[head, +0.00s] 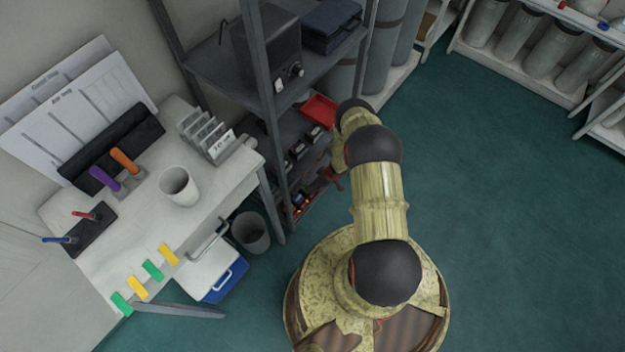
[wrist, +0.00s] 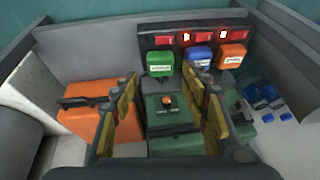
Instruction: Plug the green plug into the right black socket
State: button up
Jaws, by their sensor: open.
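In the wrist view, my gripper (wrist: 163,100) is open, its two fingers spread over a dark green block (wrist: 168,130) with a small orange part on top. I cannot tell whether this block is the green plug. Beyond it, a green labelled piece (wrist: 160,63) sits at the left on the front of a dark panel (wrist: 150,40). Blue (wrist: 199,58) and orange (wrist: 232,55) labelled pieces sit to its right. I see no clear gap between the fingers and the block's sides. No black socket can be made out. The gripper is largely hidden in the head view.
Red switches (wrist: 165,41) line the panel's top. An orange box (wrist: 98,110) lies left of the fingers, and blue items (wrist: 262,95) lie right. In the head view, a grey shelf rack (head: 270,95) stands beside my arm, left of it a white table (head: 215,185). Floor at right is clear.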

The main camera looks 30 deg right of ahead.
jog(key=b+x, duration=0.3)
jog(key=x, duration=0.4)
jog(key=shift+f, duration=0.15)
grip_shut()
dwell(0.9)
jog(key=shift+r, duration=0.3)
jog(key=shift+r, duration=0.35)
jog(key=shift+r, duration=0.35)
jog(key=shift+d+r+p, duration=0.1)
jog(key=shift+r+p, duration=0.2)
jog(key=shift+p, duration=0.05)
jog(key=shift+r, duration=0.45)
